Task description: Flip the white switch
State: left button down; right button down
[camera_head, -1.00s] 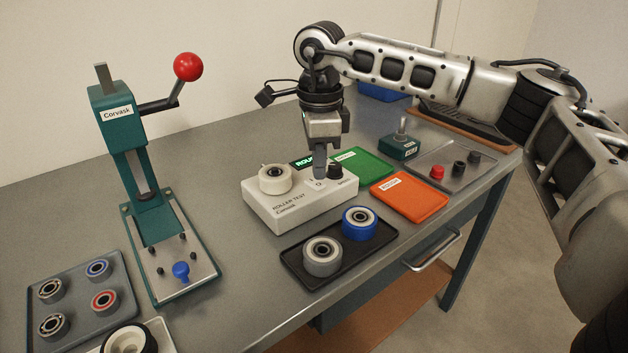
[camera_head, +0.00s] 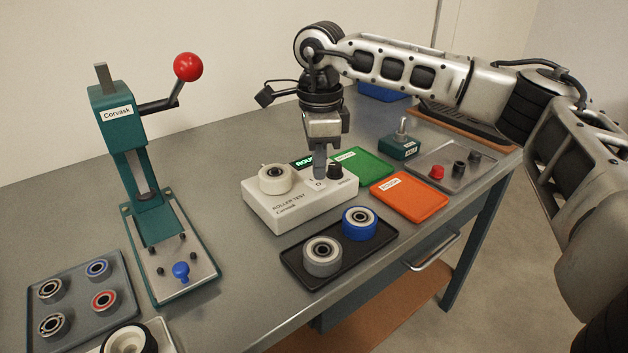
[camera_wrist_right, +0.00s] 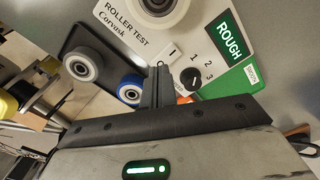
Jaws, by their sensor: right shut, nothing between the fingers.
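The white switch (camera_head: 317,184) is a small rocker on top of the white roller test box (camera_head: 290,207). My left gripper is not in view.
A white-rimmed roller (camera_head: 275,179) sits on the box, left of the switch. A black knob (camera_head: 335,170) is close to its right. The green display (camera_wrist_right: 230,37) reads "ROUGH". A black tray (camera_head: 292,268) with two rollers lies in front. A teal press (camera_head: 142,180) stands left.

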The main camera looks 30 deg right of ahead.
aim_at(319, 185)
jog(key=shift+f+b, duration=0.7)
jog(key=shift+f, duration=0.4)
dwell(0.6)
jog(key=shift+r+p, duration=0.65)
jog(key=shift+r, duration=0.05)
notch_tip(319, 185, up, 6)
jog(key=p, duration=0.4)
jog(key=shift+f, duration=0.15)
